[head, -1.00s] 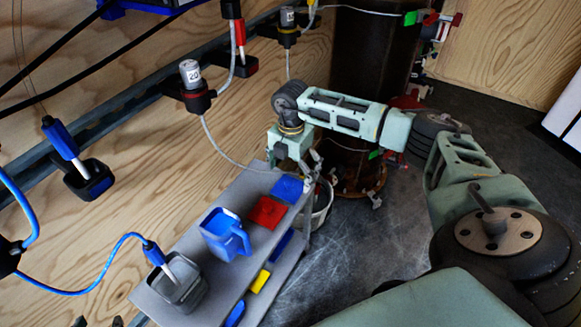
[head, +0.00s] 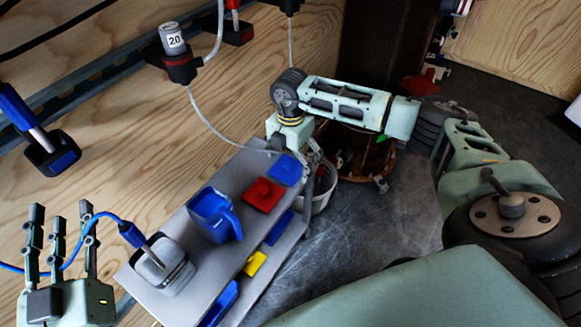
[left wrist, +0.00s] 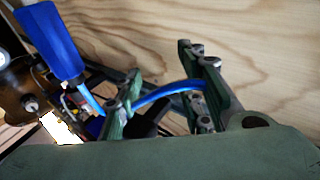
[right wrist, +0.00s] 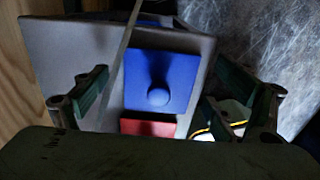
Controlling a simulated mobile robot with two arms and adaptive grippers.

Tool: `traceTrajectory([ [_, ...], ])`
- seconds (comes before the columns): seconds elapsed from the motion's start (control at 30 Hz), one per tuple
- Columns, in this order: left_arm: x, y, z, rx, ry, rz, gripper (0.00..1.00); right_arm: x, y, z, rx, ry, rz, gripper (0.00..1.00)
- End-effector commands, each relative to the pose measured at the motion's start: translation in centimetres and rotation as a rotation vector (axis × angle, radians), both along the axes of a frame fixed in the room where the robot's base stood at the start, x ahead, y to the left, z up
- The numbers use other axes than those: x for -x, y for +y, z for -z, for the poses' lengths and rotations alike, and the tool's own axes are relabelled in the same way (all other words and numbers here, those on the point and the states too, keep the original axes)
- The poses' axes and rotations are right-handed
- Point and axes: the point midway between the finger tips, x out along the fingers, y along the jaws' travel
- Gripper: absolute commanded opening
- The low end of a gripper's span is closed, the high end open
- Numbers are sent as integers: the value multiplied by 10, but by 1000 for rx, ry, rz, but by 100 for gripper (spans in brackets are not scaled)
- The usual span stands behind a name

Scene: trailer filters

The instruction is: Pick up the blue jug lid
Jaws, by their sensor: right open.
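The blue jug lid (head: 285,170) is a flat blue square with a round knob, lying at the far end of the grey shelf top. It also shows in the right wrist view (right wrist: 160,82), knob toward the camera. My right gripper (head: 309,163) is at that far end, close to the lid. In the right wrist view its fingers (right wrist: 165,100) are spread wide to either side of the lid, with nothing between them but the view of it.
A red lid (head: 263,195) lies beside the blue one, then a blue jug (head: 213,215) and a grey container (head: 165,268). A lower shelf holds a yellow item (head: 255,263) and blue items. A bucket (head: 323,190) stands beyond.

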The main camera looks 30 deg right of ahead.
Motion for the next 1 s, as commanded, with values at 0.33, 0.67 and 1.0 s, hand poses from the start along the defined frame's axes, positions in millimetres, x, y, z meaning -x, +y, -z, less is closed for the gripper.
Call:
traceTrajectory([
  [0.33, 0, 0, -2, 3, -11, 0, 36, 0, 1, 0, 0, 0, 0, 82],
  [0.67, 0, 0, -2, 2, -10, 0, 36, 0, 0, 0, 0, 0, 0, 53],
  [1.0, 0, 0, -2, 2, -9, 0, 36, 0, 0, 0, 0, 0, 1, 47],
])
